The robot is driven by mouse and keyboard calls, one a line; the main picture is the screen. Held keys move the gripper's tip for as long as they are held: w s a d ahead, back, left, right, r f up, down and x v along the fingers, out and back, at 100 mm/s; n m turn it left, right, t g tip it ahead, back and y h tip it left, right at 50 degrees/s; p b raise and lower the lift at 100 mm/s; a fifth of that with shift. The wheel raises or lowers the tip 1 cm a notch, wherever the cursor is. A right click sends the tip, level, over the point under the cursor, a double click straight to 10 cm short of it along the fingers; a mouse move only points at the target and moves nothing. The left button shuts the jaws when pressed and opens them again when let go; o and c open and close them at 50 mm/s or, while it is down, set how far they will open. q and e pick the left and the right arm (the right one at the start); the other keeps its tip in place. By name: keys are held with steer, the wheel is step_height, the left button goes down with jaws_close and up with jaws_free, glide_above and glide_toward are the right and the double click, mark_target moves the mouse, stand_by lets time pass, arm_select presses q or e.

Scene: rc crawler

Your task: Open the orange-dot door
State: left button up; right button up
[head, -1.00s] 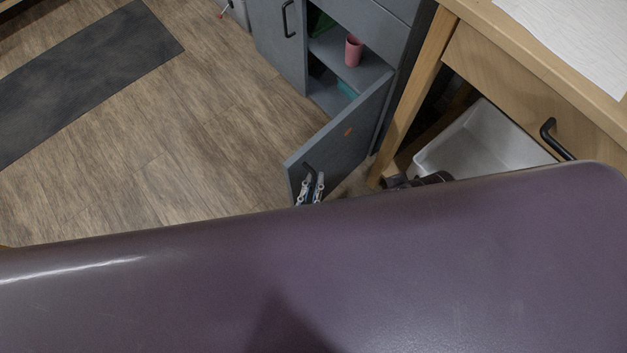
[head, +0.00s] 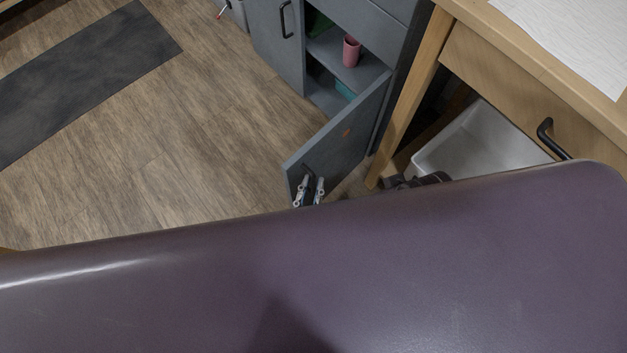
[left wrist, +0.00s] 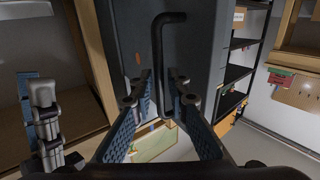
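The grey cabinet door with the orange mark (head: 347,132) stands swung well out from its cabinet, with shelves showing behind it. In the left wrist view, the door (left wrist: 137,30) fills the upper middle, with the orange mark small on it. Its black bar handle (left wrist: 159,55) runs down between the fingers of my left gripper (left wrist: 161,76). The fingers are apart, one on each side of the bar, with a gap visible. In the head view, my left gripper (head: 309,187) is at the handle near the door's free edge. A silver-and-blue part (left wrist: 45,115), seemingly my right gripper, shows partly at left.
A pink cup (head: 351,51) stands on the cabinet shelf. A wooden table (head: 448,50) with a drawer stands right of the door, with a white bin (head: 475,140) below. Open floor (head: 180,140) lies left of the door. A purple surface hides the lower head view.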

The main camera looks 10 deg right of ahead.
arm_select(q)
steer(key=v, duration=1)
steer(key=shift+s+a, duration=0.15)
steer(key=shift+s, duration=0.2)
